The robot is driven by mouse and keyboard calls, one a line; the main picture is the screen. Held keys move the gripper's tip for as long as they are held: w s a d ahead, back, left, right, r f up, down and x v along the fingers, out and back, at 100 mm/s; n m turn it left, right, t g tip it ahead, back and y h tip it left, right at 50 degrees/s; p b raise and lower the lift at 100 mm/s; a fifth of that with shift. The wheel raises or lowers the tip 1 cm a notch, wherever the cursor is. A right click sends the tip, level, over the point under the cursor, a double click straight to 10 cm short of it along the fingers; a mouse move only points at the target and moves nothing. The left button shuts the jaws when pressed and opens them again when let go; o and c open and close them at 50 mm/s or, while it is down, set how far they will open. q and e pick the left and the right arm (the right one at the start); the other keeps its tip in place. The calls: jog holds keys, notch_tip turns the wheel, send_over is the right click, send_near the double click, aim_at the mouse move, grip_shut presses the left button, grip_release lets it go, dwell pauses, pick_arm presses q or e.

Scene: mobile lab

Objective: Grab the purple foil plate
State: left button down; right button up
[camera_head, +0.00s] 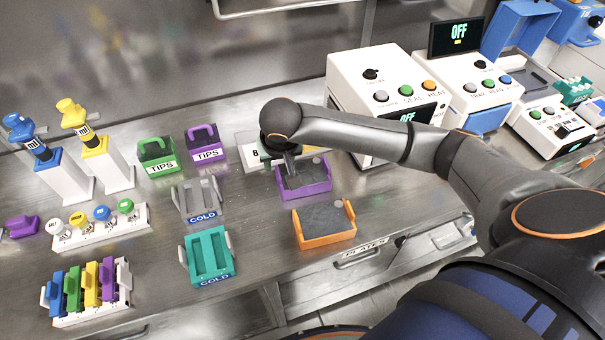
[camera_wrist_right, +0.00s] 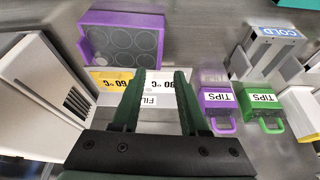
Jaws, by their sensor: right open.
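The purple foil plate (camera_head: 307,192) lies on the metal bench in the head view, a purple frame with a grey inside. In the right wrist view, the purple foil plate (camera_wrist_right: 123,40) shows at the upper left with round wells, beyond the fingertips. My right gripper (camera_head: 275,157) is beside the far left part of the plate in the head view, partly hidden by its own wrist. In the right wrist view, the gripper's dark green fingers (camera_wrist_right: 163,78) are apart with nothing between them, over white and yellow labels. My left gripper is not in view.
An orange plate (camera_head: 325,237) lies in front of the purple one. Two cold racks (camera_head: 208,258) stand to its left. Purple (camera_head: 206,152) and green (camera_head: 158,169) tip boxes stand behind. A white sealing machine (camera_head: 350,80) is close behind my right arm.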

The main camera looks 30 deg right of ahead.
aim_at(279, 173)
jog(key=shift+x, duration=2.7)
jog(key=shift+s, duration=0.1)
grip_shut()
